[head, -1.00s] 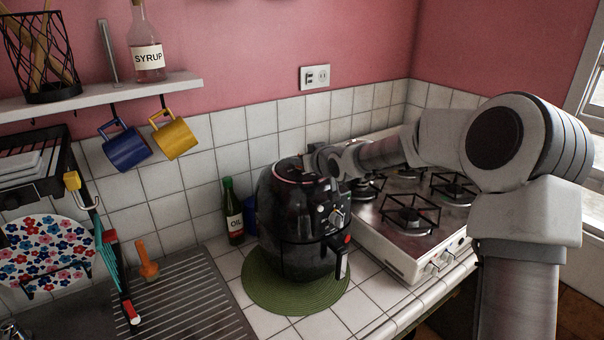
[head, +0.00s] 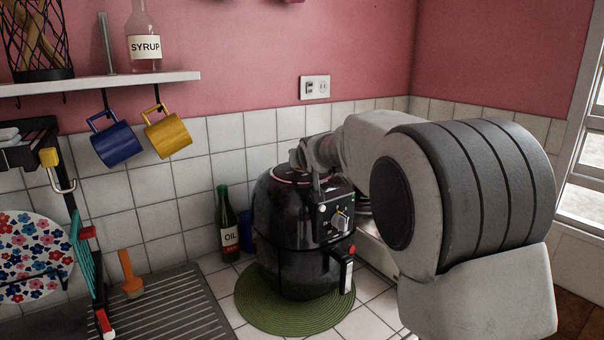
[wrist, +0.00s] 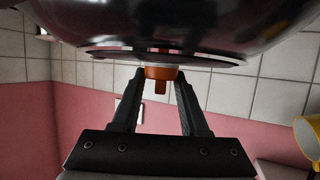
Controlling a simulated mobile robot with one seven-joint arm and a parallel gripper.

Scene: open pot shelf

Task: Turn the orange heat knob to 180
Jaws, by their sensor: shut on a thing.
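The black air fryer (head: 285,262) stands upright on a round green mat (head: 262,318). The orange heat knob (wrist: 160,74) shows in the wrist view, on top of the fryer, with a small tab sticking out. My gripper (wrist: 161,76) has one finger on each side of the knob and is shut on it. In the head view my gripper (head: 303,160) is at the fryer's top and hides the knob. I cannot read the heat scale or the knob's setting. A separate grey dial (head: 340,221) is on the fryer's front panel, above the handle (head: 346,268).
An oil bottle (head: 227,226) stands close left of the fryer. A blue mug (head: 117,144) and a yellow mug (head: 168,135) hang under the shelf (head: 110,83). The stove at right is mostly hidden by my arm. A ribbed drainboard (head: 180,305) lies at left.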

